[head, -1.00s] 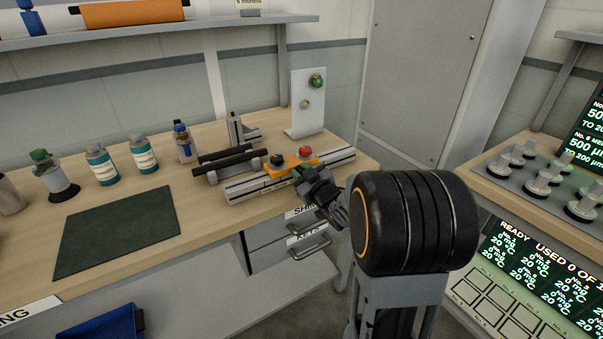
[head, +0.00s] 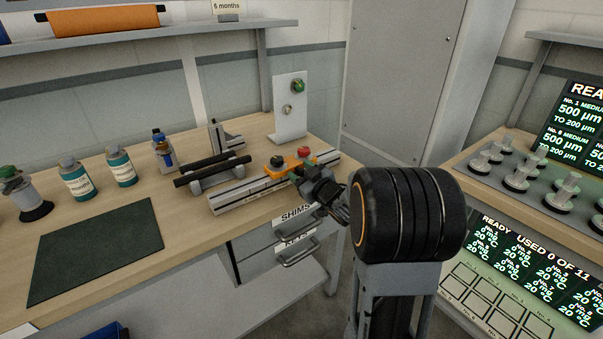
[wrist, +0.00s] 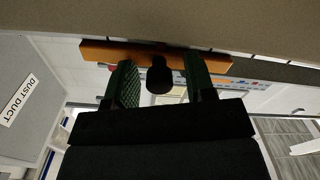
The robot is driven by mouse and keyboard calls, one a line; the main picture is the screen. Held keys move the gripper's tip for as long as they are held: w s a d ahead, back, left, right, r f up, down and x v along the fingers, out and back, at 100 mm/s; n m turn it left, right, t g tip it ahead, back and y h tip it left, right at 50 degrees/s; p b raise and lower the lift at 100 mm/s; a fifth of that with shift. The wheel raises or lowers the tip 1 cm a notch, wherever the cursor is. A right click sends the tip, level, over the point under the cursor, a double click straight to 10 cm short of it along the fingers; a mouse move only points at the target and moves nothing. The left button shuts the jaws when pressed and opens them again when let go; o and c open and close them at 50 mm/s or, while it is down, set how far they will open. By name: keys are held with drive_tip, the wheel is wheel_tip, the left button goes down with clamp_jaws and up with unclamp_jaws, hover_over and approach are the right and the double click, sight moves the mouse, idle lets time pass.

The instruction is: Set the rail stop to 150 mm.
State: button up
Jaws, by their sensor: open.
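The orange rail stop (head: 288,167) sits on the silver rail (head: 232,197) at the front right of the wooden bench. It carries a black knob (head: 277,161) and a red knob (head: 304,152). My gripper (head: 308,183) is at the front side of the stop, partly hidden by my own arm. In the wrist view the orange stop (wrist: 100,51) spans the top, and a black round part (wrist: 158,78) projects from it. My open gripper (wrist: 160,82) has its green-padded fingers on either side of this part, with visible gaps. The rail's scale is unreadable.
A dark bar on supports (head: 212,168) stands behind the rail. A white upright panel with a green button (head: 290,108) stands behind the stop. Drawers (head: 290,238) lie below the bench edge. A dark green mat (head: 95,245) and several bottles are at left.

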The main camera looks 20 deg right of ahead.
drive_tip(key=s+d, duration=0.2)
drive_tip(key=s, duration=1.1)
drive_tip(key=shift+s+d, duration=0.3)
drive_tip(key=shift+d, duration=0.05)
drive_tip(key=s+d+f+m+g+h+p, duration=0.3)
drive_tip(key=s+d+f+m+g+h, duration=0.2)
drive_tip(key=d+m+g+h, duration=0.4)
drive_tip(key=s+a+r+n+g+y+p, duration=0.1)
drive_tip(key=s+a+r+g+y+p, duration=0.1)
drive_tip(key=a+r+p, duration=0.4)
drive_tip(key=s+a+r+n+g+y+p, duration=0.2)
drive_tip(key=a+r+p, duration=0.4)
drive_tip(key=a, duration=1.1)
wheel_tip(320, 180, up, 4)
drive_tip(key=shift+s+f+g+y, duration=0.1)
drive_tip(key=shift+s+g+y, duration=0.4)
drive_tip(key=shift+s+y, duration=0.4)
